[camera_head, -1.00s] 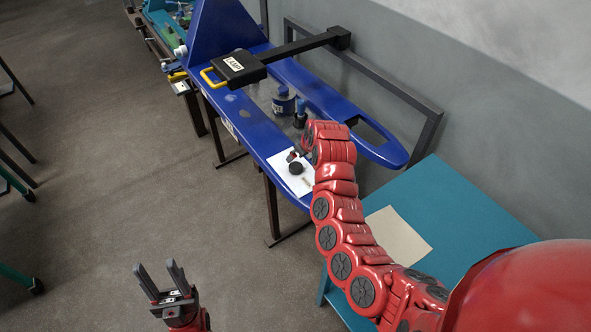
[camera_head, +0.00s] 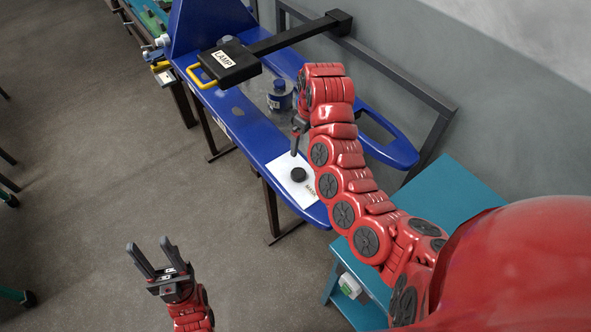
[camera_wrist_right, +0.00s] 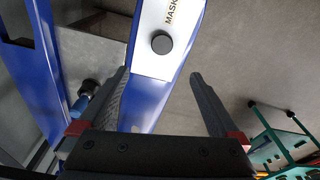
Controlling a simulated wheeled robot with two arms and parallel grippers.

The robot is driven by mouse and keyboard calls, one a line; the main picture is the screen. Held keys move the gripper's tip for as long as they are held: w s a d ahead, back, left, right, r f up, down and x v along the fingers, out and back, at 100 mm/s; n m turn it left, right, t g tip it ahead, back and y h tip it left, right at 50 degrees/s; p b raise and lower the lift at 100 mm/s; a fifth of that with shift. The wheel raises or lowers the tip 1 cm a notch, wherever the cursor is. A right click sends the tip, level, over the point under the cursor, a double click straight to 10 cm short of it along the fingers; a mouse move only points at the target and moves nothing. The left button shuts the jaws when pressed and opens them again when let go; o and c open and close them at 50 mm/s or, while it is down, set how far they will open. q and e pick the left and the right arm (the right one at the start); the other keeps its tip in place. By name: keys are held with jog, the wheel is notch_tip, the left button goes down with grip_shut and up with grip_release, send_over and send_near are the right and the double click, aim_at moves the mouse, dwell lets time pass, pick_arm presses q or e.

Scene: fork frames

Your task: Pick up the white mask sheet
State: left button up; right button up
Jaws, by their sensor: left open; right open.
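The white mask sheet (camera_head: 283,168) lies on the near end of the blue bench, with a round black knob (camera_head: 298,174) on it and lettering partly covered by my arm. In the right wrist view the white sheet (camera_wrist_right: 151,20) reads "MASK", and the black knob (camera_wrist_right: 162,43) sits near its end. My right gripper (camera_wrist_right: 160,75) is open and empty, with the sheet's end and knob appearing between its fingers. In the head view it is partly hidden by its own arm, just above the sheet. My left gripper (camera_head: 150,246) is open and empty above the floor.
The blue bench (camera_head: 250,135) carries a black box labelled "LAMP" (camera_head: 228,66) with a yellow handle and a blue-capped bottle (camera_head: 280,95). A teal table (camera_head: 455,195) stands at right. Open floor (camera_head: 90,160) lies left of the bench.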

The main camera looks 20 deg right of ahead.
jog(key=b, duration=0.3)
send_near(298, 173)
jog(key=shift+w+d+f+p, duration=0.1)
jog(key=shift+w+f+p, duration=0.05)
jog(key=shift+f+p, duration=0.9)
jog(key=shift+f, duration=0.7)
jog(key=shift+w+f+p, duration=0.1)
jog(key=shift+f+p, duration=0.35)
jog(key=shift+p, duration=0.25)
jog(key=shift+a+f+p, duration=0.25)
jog(key=shift+f+p, duration=0.25)
jog(key=shift+f, duration=0.2)
jog(key=shift+w+a+f, duration=0.1)
jog(key=shift+w+f, duration=0.05)
jog(key=shift+f, duration=1.35)
jog(key=c, duration=1.5)
